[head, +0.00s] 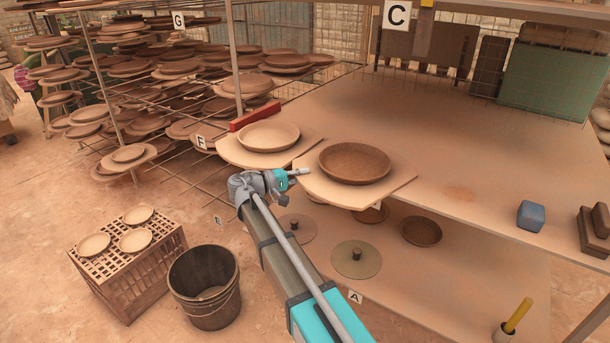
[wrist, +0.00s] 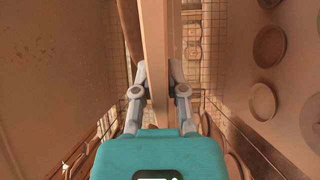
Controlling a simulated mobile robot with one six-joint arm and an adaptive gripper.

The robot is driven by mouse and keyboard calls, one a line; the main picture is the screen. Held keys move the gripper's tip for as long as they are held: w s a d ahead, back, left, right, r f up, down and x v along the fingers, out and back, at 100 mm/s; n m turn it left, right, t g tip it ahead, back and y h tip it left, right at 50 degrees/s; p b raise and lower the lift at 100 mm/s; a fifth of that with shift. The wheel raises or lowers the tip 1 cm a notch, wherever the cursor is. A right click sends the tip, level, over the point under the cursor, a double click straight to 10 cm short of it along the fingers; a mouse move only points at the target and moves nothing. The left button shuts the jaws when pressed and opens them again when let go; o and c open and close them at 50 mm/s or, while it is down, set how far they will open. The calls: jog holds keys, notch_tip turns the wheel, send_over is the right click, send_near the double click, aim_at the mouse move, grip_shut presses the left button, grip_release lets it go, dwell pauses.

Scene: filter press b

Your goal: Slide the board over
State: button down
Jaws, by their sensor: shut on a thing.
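A pale board (head: 402,191) lies on the shelf's front edge and carries a dark brown dish (head: 354,163). My gripper (head: 304,172) is at this board's near left corner, shut on its edge. In the wrist view the board's narrow edge (wrist: 155,35) runs between my two fingers, my gripper (wrist: 157,75) closed around it. A second pale board (head: 228,150) with a lighter dish (head: 268,136) lies just to the left, with a narrow gap between the boards. My gripper hides part of the near corner.
A red bar (head: 254,116) lies behind the left board. The wide shelf (head: 470,150) is mostly bare to the right, up to a blue block (head: 531,216). Drying racks stand at the left. A bucket (head: 205,287) and a crate (head: 130,285) stand on the floor.

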jog(key=shift+w+a, duration=0.25)
jog(key=shift+w, duration=0.05)
jog(key=c, duration=0.8)
grip_release()
jog(key=shift+a, duration=0.1)
jog(key=shift+o, duration=0.9)
jog(key=shift+s+d, duration=0.1)
jog(key=shift+d, duration=0.1)
jog(key=shift+s+a, duration=0.1)
jog(key=shift+a, duration=0.05)
jog(key=v, duration=1.1)
jog(key=shift+s+a, duration=0.1)
jog(key=shift+a, duration=0.25)
